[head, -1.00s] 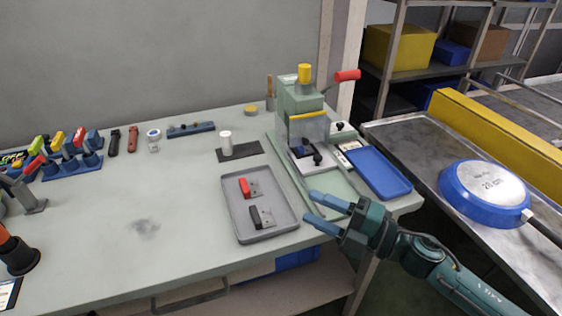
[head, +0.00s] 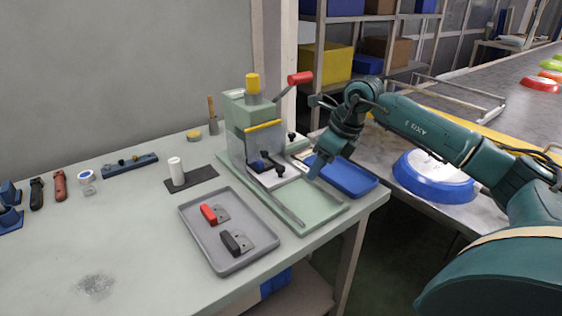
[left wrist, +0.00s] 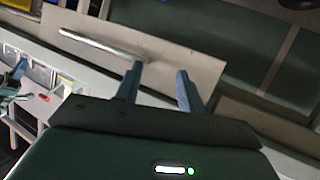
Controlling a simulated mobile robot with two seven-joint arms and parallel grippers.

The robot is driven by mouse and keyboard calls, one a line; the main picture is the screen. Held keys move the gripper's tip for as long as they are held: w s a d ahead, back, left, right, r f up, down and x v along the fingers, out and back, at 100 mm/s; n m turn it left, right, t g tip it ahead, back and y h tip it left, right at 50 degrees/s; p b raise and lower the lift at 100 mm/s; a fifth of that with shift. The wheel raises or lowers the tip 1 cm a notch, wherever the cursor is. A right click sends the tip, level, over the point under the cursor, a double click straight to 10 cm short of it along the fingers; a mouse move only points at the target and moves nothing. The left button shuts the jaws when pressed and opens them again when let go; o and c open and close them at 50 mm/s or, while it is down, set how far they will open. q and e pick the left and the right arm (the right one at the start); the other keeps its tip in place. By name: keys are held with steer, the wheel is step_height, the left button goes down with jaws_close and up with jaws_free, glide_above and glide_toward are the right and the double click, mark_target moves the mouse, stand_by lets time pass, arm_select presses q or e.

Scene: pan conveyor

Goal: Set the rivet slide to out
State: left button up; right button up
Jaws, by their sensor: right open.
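The green press (head: 238,122) stands at the back right of the bench, with a yellow cap, a red-knobbed lever and a clear guard with a yellow edge. What looks like the rivet slide (head: 268,174) is the small metal block with dark knobs at the press's foot, at the back end of two rails. My right gripper (head: 314,168) is open and points down just right of the slide, over the near edge of the blue tray; I see no contact with the slide. My left gripper (left wrist: 158,76) is open and empty in the left wrist view, away from the press.
A grey tray (head: 196,241) with a red-handled and a black-handled part lies left of the rails. A blue tray (head: 350,181) lies right of the press. A white cylinder (head: 176,171) stands on a dark mat. A blue pan (head: 433,185) sits on the metal conveyor at right.

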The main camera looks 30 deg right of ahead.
steer(key=p, duration=0.1)
glide_toward(281, 167)
steer(key=x, duration=0.5)
steer(key=shift+w+a, duration=0.2)
steer(key=shift+a, duration=0.05)
steer(key=shift+f, duration=0.85)
steer(key=shift+w+a+f, duration=0.1)
steer(key=shift+w+f, duration=0.2)
steer(key=shift+f, duration=0.35)
steer(key=shift+c, duration=0.3)
jaws_close()
